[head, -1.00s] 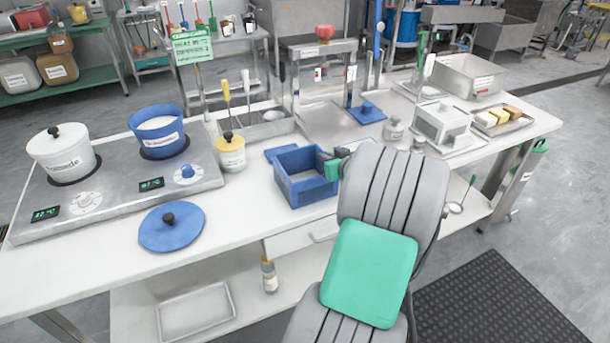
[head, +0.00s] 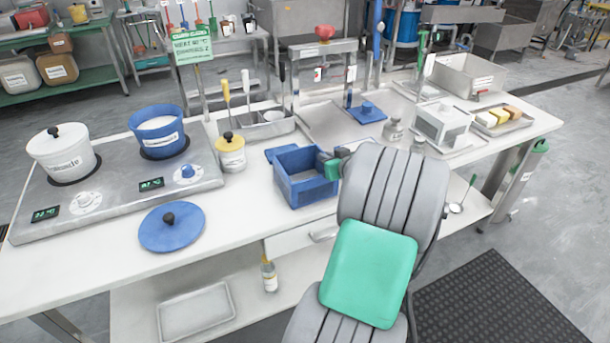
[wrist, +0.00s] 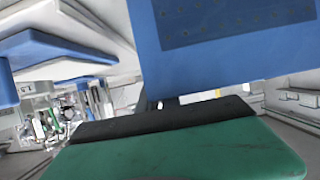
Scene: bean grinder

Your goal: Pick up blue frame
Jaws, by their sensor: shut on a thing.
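The blue frame (head: 296,193) is a box-like piece with upright walls, standing near the front edge of the white table. My gripper (head: 331,164) is at its right side, at the top of the wall, shut on it. A dark finger part shows at the inner side of that wall and a green part outside it. In the wrist view the blue frame (wrist: 225,65) fills the upper right, with a darker dotted panel on it. A green finger with a black edge lies below it. The contact itself is partly hidden.
A blue lid (head: 172,227) lies left on the table (head: 245,205). A cream jar (head: 231,153) stands left of the frame. A hob with a white pot (head: 62,154) and a blue pot (head: 158,131) is farther left.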

